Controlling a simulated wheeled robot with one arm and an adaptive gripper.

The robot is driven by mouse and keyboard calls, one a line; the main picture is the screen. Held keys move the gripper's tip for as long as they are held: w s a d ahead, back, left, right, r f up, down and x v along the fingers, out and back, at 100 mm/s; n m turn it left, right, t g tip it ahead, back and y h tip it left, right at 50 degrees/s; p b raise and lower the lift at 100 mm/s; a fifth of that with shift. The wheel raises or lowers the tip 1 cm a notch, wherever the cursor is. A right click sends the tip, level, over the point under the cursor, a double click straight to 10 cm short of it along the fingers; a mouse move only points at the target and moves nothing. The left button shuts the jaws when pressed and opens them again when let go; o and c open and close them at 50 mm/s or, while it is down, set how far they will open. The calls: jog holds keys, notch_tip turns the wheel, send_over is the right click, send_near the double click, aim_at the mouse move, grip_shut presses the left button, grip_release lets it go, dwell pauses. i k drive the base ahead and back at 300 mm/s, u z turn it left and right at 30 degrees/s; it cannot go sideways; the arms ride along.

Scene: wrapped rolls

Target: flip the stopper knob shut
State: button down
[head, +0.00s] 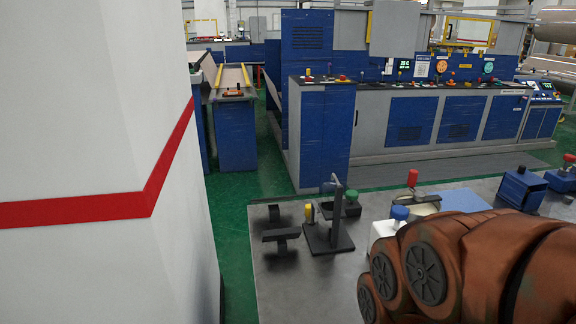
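I cannot tell for certain which part is the stopper knob. Several coloured knobs stand on the grey table (290,290): a yellow one (309,213), a green one (351,196) on a dark block, a red one (412,178) at a round pale vessel (418,204), and a blue one (399,213) on a white body (385,238). A dark stand (331,239) with a thin upright post is in front of the green knob. My gripper does not show. My rust-orange arm links fill the lower right and hide part of the table.
Dark bracket-like pieces (281,236) lie at the table's left. Blue boxes (521,188) stand at its right. A white wall with a red stripe (75,212) fills the left side. A long blue-grey machine (410,123) stands behind, across green floor. The table's front left is bare.

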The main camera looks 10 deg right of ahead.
aim_at(313, 213)
jog(key=z, duration=0.65)
jog(key=k, duration=0.6)
jog(key=u, duration=1.85)
jog(key=i, duration=0.5)
jog(key=z, duration=0.1)
